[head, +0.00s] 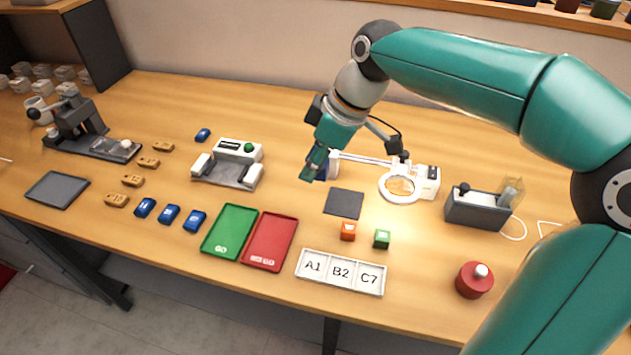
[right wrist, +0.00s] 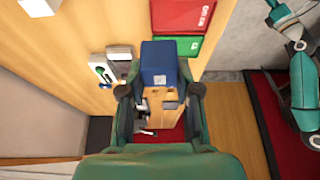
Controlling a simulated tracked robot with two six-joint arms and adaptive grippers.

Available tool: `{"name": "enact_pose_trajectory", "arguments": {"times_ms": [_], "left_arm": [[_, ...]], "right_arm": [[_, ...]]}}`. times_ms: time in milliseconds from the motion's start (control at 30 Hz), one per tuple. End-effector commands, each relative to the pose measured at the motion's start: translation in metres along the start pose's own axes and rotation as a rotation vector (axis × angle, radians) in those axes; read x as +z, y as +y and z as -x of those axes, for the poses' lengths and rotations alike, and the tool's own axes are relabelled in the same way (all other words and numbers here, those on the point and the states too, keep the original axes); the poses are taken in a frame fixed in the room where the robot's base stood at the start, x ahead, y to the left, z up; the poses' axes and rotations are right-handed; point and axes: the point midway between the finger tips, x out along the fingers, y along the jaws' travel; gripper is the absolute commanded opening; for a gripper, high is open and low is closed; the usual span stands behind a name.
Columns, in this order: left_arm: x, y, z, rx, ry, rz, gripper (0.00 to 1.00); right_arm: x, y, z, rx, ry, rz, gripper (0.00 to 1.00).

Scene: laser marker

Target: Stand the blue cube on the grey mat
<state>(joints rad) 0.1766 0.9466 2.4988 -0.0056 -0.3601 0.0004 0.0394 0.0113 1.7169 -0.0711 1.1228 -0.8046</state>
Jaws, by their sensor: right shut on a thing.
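My right gripper (head: 312,172) hangs above the table, just behind and left of the dark grey mat (head: 343,204). It is shut on the blue cube (right wrist: 160,64), which sits between the fingertips in the right wrist view and bears a small white label. In the head view the cube is mostly hidden behind the fingers, with a blue edge (head: 321,173) showing. The cube is off the mat, and the mat is bare. My left gripper does not show in the head view.
An orange cube (head: 348,231) and a green cube (head: 382,239) stand just in front of the mat. A magnifier lamp (head: 400,188) stands right of it. Green (head: 229,232) and red (head: 270,241) trays lie front left, a labelled white tray (head: 341,288) in front.

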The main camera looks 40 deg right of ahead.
Motion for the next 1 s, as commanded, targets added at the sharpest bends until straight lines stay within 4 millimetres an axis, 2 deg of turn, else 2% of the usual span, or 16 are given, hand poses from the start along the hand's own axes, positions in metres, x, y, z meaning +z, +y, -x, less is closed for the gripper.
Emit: {"name": "enact_pose_trajectory", "arguments": {"times_ms": [167, 300, 367, 467, 600, 800, 1000], "left_arm": [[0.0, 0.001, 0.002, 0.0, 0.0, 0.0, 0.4], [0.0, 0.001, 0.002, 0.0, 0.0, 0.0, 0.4], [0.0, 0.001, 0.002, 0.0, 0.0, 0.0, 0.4], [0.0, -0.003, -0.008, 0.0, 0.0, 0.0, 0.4], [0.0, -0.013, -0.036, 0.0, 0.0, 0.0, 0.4], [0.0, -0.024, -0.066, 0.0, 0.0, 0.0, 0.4], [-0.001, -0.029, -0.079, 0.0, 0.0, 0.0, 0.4]], "right_arm": [[-0.006, -0.001, 0.015, 0.013, 0.0, -0.03, 0.13], [-0.001, 0.002, 0.024, 0.061, 0.001, -0.143, 0.13], [-0.001, 0.009, 0.034, 0.095, 0.003, -0.222, 0.13], [0.003, 0.032, 0.046, 0.166, 0.005, -0.39, 0.13], [0.016, 0.068, 0.054, 0.261, 0.003, -0.626, 0.13], [0.028, 0.1, 0.051, 0.307, 0.0, -0.749, 0.13], [0.033, 0.105, 0.034, 0.307, -0.002, -0.752, 0.13]]}}
